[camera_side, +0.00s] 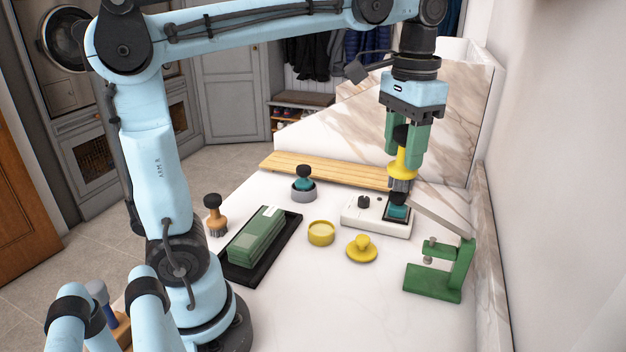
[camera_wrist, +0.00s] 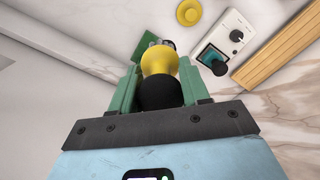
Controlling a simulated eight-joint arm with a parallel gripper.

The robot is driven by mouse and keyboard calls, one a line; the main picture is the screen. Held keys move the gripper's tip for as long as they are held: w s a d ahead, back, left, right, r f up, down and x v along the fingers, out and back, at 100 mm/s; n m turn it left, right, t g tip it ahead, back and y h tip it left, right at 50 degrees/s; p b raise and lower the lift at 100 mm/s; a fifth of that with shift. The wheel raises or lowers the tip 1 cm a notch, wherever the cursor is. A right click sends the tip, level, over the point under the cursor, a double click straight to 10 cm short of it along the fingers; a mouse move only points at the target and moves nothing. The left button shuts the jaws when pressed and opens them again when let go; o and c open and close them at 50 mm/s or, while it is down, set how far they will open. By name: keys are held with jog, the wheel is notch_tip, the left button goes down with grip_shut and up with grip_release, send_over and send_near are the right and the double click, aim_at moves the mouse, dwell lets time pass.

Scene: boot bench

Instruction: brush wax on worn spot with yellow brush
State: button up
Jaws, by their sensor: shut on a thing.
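My gripper (camera_side: 404,150) is shut on the yellow brush (camera_side: 403,164), which hangs upright with its dark bristles down. In the wrist view, the brush (camera_wrist: 160,62) sits between the green fingers of my gripper (camera_wrist: 159,76), its black knob toward the palm. The bristles are over the back right of the bench, close to a teal piece with a black knob (camera_side: 398,210); I cannot tell whether they touch. An open yellow tin (camera_side: 321,233) and a yellow knobbed lid (camera_side: 361,249) are on the bench. I cannot make out a worn spot.
A white unit (camera_side: 370,222) bears the teal piece. A green clamp stand (camera_side: 435,278) is at right. A green block (camera_side: 258,238) lies in a black tray (camera_side: 243,275).

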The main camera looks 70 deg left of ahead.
jog(key=s+d+f, duration=0.2)
jog(key=d+f, duration=0.5)
jog(key=f, duration=0.1)
jog(key=s+a+f+n, duration=0.3)
jog(key=s+f, duration=0.2)
jog(key=f, duration=0.2)
jog(key=a+r+n, duration=0.2)
jog(key=a+n, duration=0.1)
jog(key=a, duration=1.7)
jog(key=shift+w+a+f, duration=0.1)
jog(key=shift+w+f, duration=0.1)
jog(key=shift+f, duration=1)
jog(key=shift+w+a+f, duration=0.1)
jog(key=shift+w+f, duration=0.05)
jog(key=shift+f, duration=1)
jog(key=shift+f, duration=1)
dwell(1.2)
